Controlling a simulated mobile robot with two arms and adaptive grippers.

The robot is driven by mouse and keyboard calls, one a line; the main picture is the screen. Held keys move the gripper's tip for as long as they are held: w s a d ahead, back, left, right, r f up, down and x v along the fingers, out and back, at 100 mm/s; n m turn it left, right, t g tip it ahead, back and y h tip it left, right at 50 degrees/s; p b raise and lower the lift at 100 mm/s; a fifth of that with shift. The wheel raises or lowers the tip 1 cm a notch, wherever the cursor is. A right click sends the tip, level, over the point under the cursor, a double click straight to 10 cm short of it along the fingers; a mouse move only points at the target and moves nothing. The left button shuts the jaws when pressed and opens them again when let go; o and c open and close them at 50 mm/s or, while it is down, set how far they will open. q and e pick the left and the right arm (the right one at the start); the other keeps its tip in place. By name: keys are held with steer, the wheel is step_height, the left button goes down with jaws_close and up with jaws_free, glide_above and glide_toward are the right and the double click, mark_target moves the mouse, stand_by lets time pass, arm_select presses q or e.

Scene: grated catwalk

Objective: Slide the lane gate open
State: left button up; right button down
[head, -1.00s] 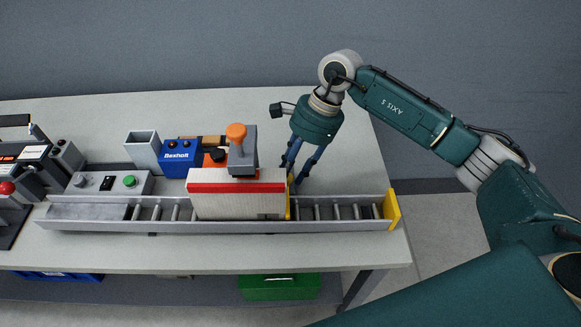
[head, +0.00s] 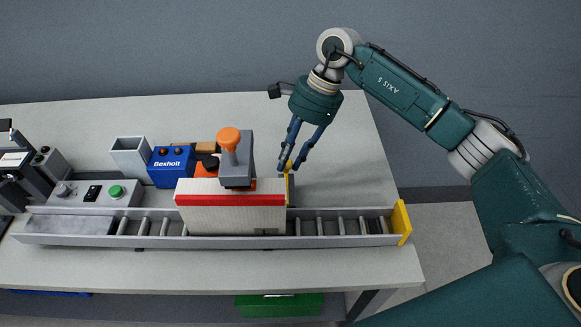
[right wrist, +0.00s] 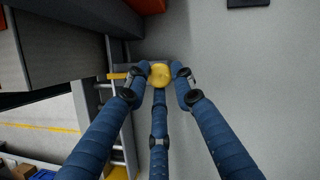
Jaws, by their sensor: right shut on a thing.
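The lane gate is a thin yellow plate (head: 290,188) with a yellow knob (right wrist: 160,75), at the far side of the roller lane (head: 340,241), just right of the white box with a red stripe (head: 232,216). The box hides part of the gate. My right gripper (head: 287,166) reaches down from behind the lane, its blue fingers shut on the knob. In the right wrist view, the fingers (right wrist: 160,82) close around the knob from several sides. My left gripper is not in view.
A grey stamp with an orange knob (head: 229,138) stands at the box. A blue Bexholt unit (head: 171,166), a grey bin (head: 131,156) and a button panel (head: 94,194) are to the left. A yellow end stop (head: 402,222) closes the lane's right end. The table's back right is clear.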

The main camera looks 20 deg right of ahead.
steer(key=shift+w+d+r, duration=0.15)
steer(key=shift+w+r, duration=0.05)
steer(key=shift+r, duration=0.05)
steer(key=c, duration=1.7)
jaws_free()
steer(key=shift+f, duration=0.15)
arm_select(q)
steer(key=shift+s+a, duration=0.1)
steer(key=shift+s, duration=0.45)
arm_select(e)
steer(key=v, duration=1.2)
steer(key=shift+s, duration=0.1)
stand_by(2.7)
